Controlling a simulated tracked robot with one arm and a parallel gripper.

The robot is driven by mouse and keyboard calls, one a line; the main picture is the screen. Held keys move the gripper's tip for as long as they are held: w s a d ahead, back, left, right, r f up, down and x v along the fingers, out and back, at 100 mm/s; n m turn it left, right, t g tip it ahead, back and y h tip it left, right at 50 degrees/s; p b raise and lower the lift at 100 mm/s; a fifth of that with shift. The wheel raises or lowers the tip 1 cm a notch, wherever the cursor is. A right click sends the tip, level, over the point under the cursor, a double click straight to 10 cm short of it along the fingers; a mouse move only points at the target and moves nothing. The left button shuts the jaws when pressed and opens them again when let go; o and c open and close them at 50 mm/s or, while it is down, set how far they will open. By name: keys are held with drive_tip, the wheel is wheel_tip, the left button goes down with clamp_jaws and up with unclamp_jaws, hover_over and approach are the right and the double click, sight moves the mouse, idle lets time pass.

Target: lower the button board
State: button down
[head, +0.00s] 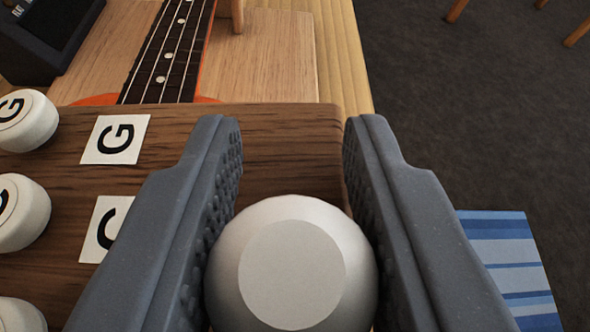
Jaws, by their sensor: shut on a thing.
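The button board (262,150) is a dark brown wooden board that fills the lower left and middle of the head view. White round buttons stand along its left side; the top one (28,122) bears a G. Beside them are white labels, one with a G (115,139) and one with a C (105,226). My gripper (295,130) has its two grey ridged fingers over the board's right end. It is shut on a pale grey round knob (292,275), with a finger against each side. The knob's base and the board's lower edge are hidden.
Behind the board, a ukulele (163,60) with an orange body and dark fretboard lies on a light wooden surface (335,40). A black box (45,45) stands at the top left. Dark floor (460,90) and a blue striped mat (510,255) are on the right.

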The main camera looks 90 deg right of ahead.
drive_tip(key=shift+w+a, duration=0.1)
drive_tip(key=shift+w, duration=0.1)
drive_tip(key=c, duration=1.1)
unclamp_jaws()
drive_tip(key=shift+s, duration=0.1)
drive_tip(key=shift+r, duration=0.1)
drive_tip(key=p+v, duration=0.3)
drive_tip(key=v, duration=1)
drive_tip(key=shift+s+a+r, duration=0.1)
drive_tip(key=shift+a, duration=0.25)
